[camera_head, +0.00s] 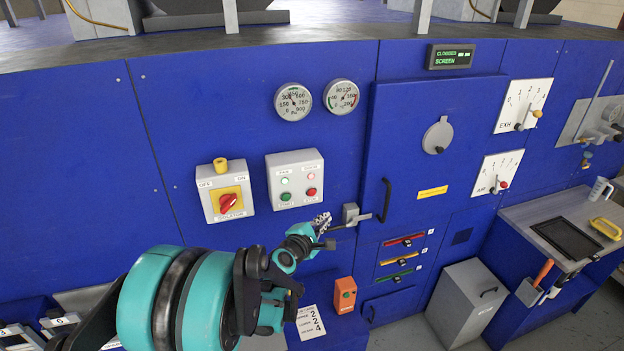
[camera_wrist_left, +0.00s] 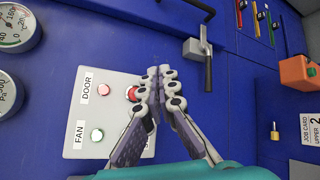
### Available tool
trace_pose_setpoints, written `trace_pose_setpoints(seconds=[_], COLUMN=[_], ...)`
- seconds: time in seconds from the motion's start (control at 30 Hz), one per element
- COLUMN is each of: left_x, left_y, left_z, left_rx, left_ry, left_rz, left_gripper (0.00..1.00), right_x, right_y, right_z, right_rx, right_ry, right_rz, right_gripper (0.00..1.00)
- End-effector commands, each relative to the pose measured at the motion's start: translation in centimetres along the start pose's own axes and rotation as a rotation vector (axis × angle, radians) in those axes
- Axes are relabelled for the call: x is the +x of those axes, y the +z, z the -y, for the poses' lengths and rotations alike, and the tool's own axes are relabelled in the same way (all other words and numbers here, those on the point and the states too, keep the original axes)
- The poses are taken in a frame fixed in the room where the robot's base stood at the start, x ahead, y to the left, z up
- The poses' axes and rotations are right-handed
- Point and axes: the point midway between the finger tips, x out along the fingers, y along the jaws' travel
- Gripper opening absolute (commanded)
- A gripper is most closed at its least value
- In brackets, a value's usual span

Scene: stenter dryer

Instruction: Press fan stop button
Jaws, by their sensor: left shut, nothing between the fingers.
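The light grey fan panel (camera_head: 273,170) is on the blue machine wall, with a FAN label at left and a DOOR label at right. Its red stop button (camera_head: 311,192) is at lower right, beside the green start button (camera_head: 285,196). My left gripper (camera_head: 322,222) is shut and empty, just below and right of the panel in the head view. In the left wrist view the shut fingertips (camera_wrist_left: 163,72) overlap the panel's edge, and the red button (camera_wrist_left: 132,92) shows partly behind a finger. The green button is hidden there. I cannot tell whether the fingers touch anything. My right gripper is out of view.
A yellow isolator with a red rotary knob (camera_head: 228,203) is left of the panel. A grey latch (camera_head: 351,214) and black door handle (camera_head: 385,200) are close on the right. An orange box (camera_head: 344,295) is below. Two gauges are above the panel.

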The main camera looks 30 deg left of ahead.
Motion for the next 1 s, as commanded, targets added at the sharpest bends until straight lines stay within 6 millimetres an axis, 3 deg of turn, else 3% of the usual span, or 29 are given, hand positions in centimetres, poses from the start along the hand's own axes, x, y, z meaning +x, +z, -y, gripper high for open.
trace_pose_setpoints(seconds=[0.47, 1.0], left_x=[0.3, 5.0], left_y=[-0.4, -3.9], left_z=[-0.4, -3.7], left_rx=[-0.013, -0.012], left_ry=[0.006, 0.006], left_rz=[-0.002, -0.003], left_gripper=[0.00, 0.00], right_x=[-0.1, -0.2], right_y=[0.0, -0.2], right_z=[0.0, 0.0], right_rx=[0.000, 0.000], right_ry=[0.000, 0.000], right_rz=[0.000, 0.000], right_gripper=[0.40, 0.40])
